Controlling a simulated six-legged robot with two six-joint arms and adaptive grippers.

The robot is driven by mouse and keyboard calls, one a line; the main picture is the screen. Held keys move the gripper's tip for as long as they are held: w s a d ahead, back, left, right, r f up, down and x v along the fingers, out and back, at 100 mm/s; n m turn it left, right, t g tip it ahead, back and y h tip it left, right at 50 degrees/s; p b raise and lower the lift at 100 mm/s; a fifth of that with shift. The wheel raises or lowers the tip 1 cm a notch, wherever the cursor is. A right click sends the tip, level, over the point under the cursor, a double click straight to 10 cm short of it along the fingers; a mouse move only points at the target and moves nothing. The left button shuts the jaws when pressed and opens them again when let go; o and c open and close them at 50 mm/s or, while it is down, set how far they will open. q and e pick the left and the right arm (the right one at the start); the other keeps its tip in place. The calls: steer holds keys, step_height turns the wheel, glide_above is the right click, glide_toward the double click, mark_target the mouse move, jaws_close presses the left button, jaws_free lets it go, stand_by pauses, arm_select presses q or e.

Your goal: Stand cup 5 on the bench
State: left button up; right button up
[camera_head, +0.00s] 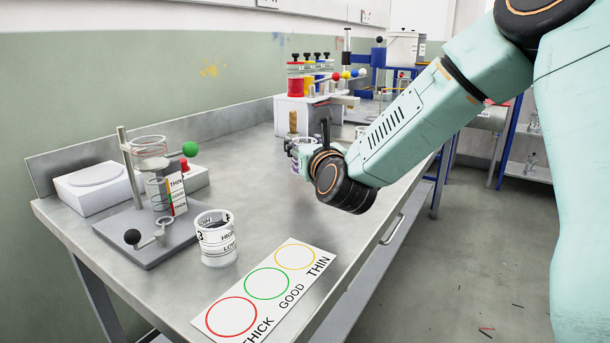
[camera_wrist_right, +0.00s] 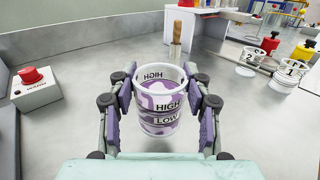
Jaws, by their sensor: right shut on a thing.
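A white cup with purple inside and HIGH and LOW marks (camera_wrist_right: 160,122) is held between the two fingers of my right gripper (camera_wrist_right: 163,100). The fingers press on its left and right sides, and it looks upright. No number shows on it, so I cannot tell whether it is cup 5. In the head view the held cup (camera_head: 296,150) is partly hidden behind my right gripper (camera_head: 312,152), over the middle of the metal bench (camera_head: 240,140). I cannot tell whether its base touches the bench. My left gripper is not in view.
A cup marked 3 (camera_head: 216,238) stands near the THICK/GOOD/THIN card (camera_head: 267,284). A stand with a glass cylinder (camera_head: 150,147) is at the left. A wooden-handled tool (camera_wrist_right: 176,38) stands behind the held cup. More cups (camera_wrist_right: 290,73) stand at the right in the wrist view.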

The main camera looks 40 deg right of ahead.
steer(key=shift+f, duration=0.45)
step_height(320, 180, down, 3)
steer(key=shift+s+f+b, duration=0.1)
steer(key=shift+f+b, duration=0.1)
steer(key=shift+b, duration=0.55)
steer(key=shift+w+f, duration=0.2)
steer(key=shift+s+r, duration=0.1)
steer(key=shift+s, duration=0.1)
steer(key=o, duration=1.2)
